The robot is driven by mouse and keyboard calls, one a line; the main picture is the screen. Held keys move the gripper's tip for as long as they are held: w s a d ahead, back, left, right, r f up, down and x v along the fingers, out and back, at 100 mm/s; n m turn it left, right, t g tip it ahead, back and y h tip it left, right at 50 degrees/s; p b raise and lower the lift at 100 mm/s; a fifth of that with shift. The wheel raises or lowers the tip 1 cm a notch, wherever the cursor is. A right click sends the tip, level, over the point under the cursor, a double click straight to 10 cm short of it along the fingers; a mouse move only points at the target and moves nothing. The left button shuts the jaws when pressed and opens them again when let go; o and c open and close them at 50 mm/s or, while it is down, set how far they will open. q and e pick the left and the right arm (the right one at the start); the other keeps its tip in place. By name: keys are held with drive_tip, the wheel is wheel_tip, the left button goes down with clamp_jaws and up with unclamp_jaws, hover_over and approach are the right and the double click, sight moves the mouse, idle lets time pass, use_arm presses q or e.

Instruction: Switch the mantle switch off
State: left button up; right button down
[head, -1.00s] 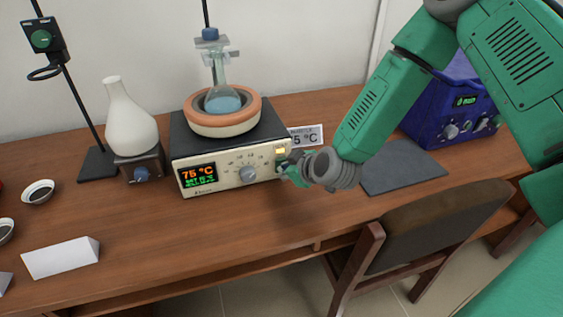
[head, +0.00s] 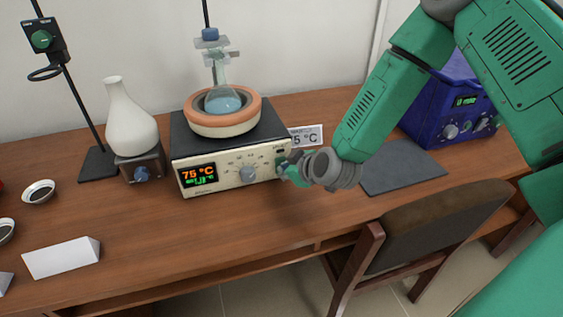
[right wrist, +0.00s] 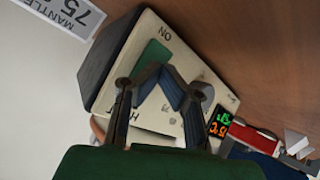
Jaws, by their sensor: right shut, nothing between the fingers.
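The heating mantle (head: 225,170) is a cream control box with a dark top, a round heater and a display reading 75 °C. Its switch (head: 281,151) is at the right end of the front panel and looks dark. In the right wrist view, a green switch face (right wrist: 150,58) sits beside the word ON, partly hidden by my fingers. My right gripper (head: 285,165) is shut and empty, its fingertips at the panel just below the switch. The right wrist view shows the fingertips (right wrist: 156,70) meeting over the switch; contact is unclear. My left gripper is out of view.
A flask (head: 222,100) sits in the heater. A sign (head: 306,136) stands behind my wrist. A white flask (head: 129,118) on a small base is to the left. A blue device (head: 450,108) and grey mat (head: 402,168) are right. A chair (head: 420,230) stands in front.

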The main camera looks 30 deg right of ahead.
drive_tip(key=shift+s+a, duration=0.15)
drive_tip(key=shift+s, duration=0.35)
drive_tip(key=shift+f, duration=0.1)
drive_tip(key=shift+s+a+f, duration=0.1)
drive_tip(key=shift+s+a, duration=0.1)
drive_tip(key=shift+s, duration=0.6)
drive_tip(key=shift+s+a+f, duration=0.1)
drive_tip(key=shift+s+a, duration=0.05)
drive_tip(key=shift+s, duration=0.65)
drive_tip(key=shift+s+a+f, duration=0.1)
drive_tip(key=shift+s+a, duration=0.1)
drive_tip(key=shift+s, duration=0.6)
drive_tip(key=shift+s, duration=0.1)
